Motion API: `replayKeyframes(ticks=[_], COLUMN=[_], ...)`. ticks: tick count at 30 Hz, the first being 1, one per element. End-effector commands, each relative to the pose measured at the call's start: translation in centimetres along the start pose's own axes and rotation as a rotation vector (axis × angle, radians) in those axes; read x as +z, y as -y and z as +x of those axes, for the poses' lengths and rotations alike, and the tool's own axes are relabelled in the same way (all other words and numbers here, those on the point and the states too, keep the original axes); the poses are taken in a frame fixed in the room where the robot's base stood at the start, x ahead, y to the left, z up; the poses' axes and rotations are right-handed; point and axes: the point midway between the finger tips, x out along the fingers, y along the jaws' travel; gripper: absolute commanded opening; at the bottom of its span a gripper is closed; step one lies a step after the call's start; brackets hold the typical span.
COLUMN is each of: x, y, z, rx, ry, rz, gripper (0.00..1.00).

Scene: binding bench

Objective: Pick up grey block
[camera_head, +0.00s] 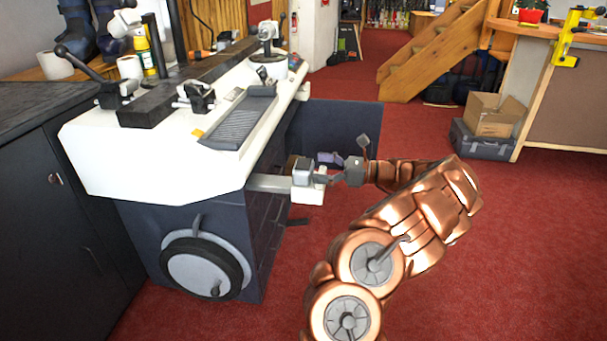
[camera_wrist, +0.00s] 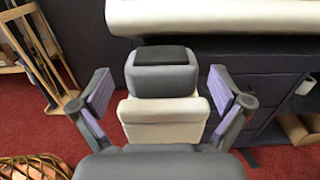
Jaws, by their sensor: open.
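The grey block (camera_wrist: 162,80) has a darker top face and sits in the middle of the wrist view, directly beyond a white block-shaped part (camera_wrist: 162,120). My gripper (camera_wrist: 160,92) is open, with one purple-padded finger on each side of the grey block. Visible gaps separate both fingers from it, and nothing is held. In the head view the grey block (camera_head: 302,172) is small, at the right side of the white-topped bench machine (camera_head: 150,165). My gripper (camera_head: 322,168) reaches it from the right. Whether the block rests on the white part or on a bracket behind is unclear.
The white machine edge (camera_wrist: 220,14) runs across the top of the wrist view, beyond the block. A dark panel (camera_head: 350,128) stands behind my gripper in the head view. A handwheel (camera_head: 203,273) is on the machine's front. Red carpet (camera_head: 530,240) is clear at right.

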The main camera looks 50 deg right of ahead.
Motion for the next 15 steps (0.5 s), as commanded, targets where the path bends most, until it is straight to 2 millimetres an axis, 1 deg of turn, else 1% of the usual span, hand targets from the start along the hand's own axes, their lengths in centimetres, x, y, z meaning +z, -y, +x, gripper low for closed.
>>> replayKeyframes(ticks=[6, 9, 15], x=[-0.3, -0.3, -0.1], y=[0.1, 0.1, 0.1], z=[3.0, 4.1, 4.4], rx=[0.004, 0.004, 0.002], ry=[-0.001, 0.001, 0.001], rz=[-0.002, 0.000, 0.000], gripper=[1.00, 1.00, 1.00])
